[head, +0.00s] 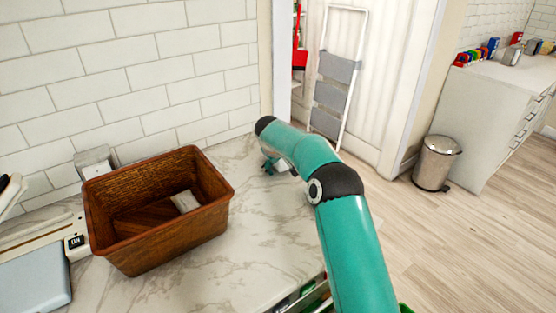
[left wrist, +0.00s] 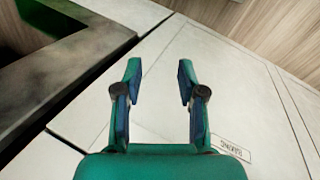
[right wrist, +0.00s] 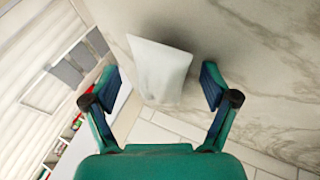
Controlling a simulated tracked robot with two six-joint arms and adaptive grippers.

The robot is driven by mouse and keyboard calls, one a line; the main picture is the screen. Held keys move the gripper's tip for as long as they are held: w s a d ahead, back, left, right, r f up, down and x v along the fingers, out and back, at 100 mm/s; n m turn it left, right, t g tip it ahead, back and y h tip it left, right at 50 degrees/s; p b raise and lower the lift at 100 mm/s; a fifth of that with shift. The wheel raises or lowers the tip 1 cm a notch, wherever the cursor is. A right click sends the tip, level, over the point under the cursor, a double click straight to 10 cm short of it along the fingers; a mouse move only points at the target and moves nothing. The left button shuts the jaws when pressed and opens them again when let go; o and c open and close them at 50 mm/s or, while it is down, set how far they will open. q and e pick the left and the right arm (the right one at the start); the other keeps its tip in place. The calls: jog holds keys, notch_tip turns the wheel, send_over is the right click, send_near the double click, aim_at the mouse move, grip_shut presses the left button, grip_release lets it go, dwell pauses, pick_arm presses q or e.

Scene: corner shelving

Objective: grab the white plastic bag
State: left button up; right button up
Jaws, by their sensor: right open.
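A white, bag-like object (right wrist: 160,66) stands out against the marble counter in the right wrist view, between and beyond my right fingertips. It looks like the white plastic bag. No clear touch by the fingers shows. My right gripper (right wrist: 158,82) is open. In the head view the right gripper (head: 270,166) is low over the counter near the wall corner, partly hidden by my arm, and I cannot make out the bag there. My left gripper (left wrist: 158,70) is open and empty over a pale panelled surface in the left wrist view.
A brown wicker basket (head: 160,255) with a small pale item (head: 185,201) inside stands on the marble counter (head: 255,235). A tiled wall is behind. A folded step ladder (head: 335,75) and a metal bin (head: 437,163) are farther right. The counter between basket and arm is clear.

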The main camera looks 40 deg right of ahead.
jog(key=shift+c, duration=0.2)
jog(key=c, duration=1)
jog(key=shift+r, duration=0.15)
